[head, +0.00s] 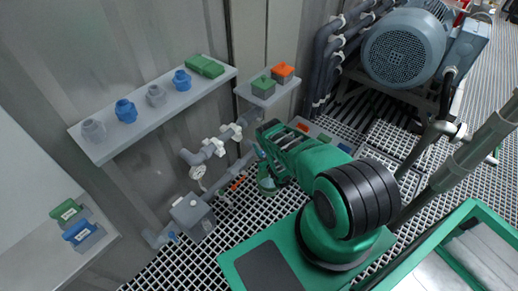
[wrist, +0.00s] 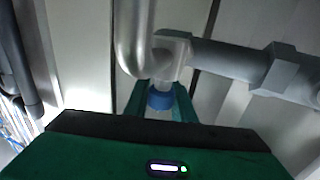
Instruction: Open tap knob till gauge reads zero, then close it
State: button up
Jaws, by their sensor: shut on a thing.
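The blue tap knob (wrist: 160,98) is in the middle of the wrist view, below a grey pipe elbow. My gripper (wrist: 160,105) has its green fingers on either side of the knob and is shut on it. In the head view my green arm reaches left to the pipework, and the knob cannot be made out there. A small round white gauge (head: 198,172) sits on the pipework at centre left. Its needle and reading are too small to tell.
Grey pipe (wrist: 225,60) runs close above the gripper. A grey box (head: 192,217) stands below the gauge. A wall shelf (head: 150,118) holds blue, grey and green fittings. A motor (head: 403,47) stands at the upper right. Grated floor (head: 240,225) lies below.

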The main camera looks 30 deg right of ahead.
aim_at(263, 154)
jog(key=shift+f, duration=0.1)
jog(key=o, duration=1.1)
jog(key=shift+c, duration=0.2)
jog(key=s, duration=1)
jog(key=shift+s+a, duration=0.4)
